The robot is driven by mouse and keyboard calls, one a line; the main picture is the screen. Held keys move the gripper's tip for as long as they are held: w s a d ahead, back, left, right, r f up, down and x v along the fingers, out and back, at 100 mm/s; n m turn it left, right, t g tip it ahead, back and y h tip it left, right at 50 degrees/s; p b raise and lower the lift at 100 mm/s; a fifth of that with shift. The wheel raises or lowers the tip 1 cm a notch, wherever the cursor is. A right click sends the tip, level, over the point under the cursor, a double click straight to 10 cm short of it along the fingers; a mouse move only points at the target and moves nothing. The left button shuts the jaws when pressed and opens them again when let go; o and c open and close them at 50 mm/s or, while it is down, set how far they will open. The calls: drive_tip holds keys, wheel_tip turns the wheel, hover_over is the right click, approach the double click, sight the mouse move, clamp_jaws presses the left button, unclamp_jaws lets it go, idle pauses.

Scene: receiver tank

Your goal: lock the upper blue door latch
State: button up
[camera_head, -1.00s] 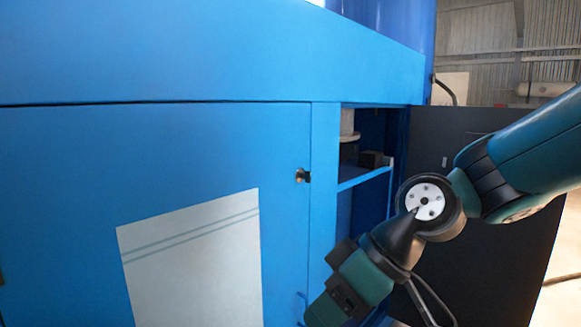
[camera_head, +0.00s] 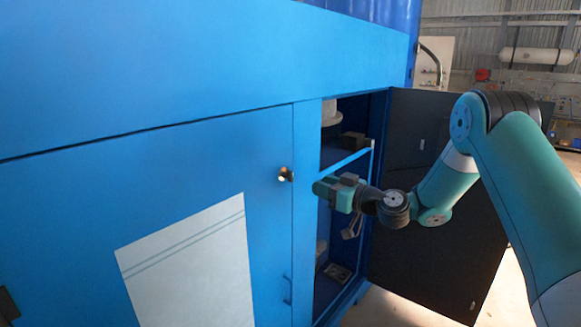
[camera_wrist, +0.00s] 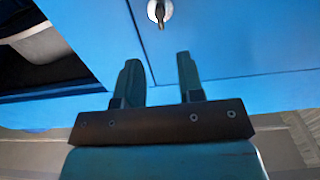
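The upper latch (camera_head: 285,174) is a small metal and dark fitting near the right edge of the shut blue door (camera_head: 262,215). In the wrist view the latch (camera_wrist: 159,11) shows as a silver piece at the top edge, just beyond the fingertips and between their lines. My gripper (camera_head: 318,188) is to the right of the latch and slightly lower, apart from it. In the wrist view my gripper (camera_wrist: 159,62) has its two dark fingers spread with nothing between them.
The open cabinet bay (camera_head: 340,125) with shelves is right of the latch, behind my gripper. A dark open door (camera_head: 420,200) stands right of it. A blue handle (camera_head: 288,290) is low on the shut door. A pale sheet (camera_head: 190,265) covers part of the door.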

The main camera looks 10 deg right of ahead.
sight(290, 175)
drive_tip(key=shift+p+x, duration=2.55)
drive_tip(key=shift+x, duration=3.2)
clamp_jaws()
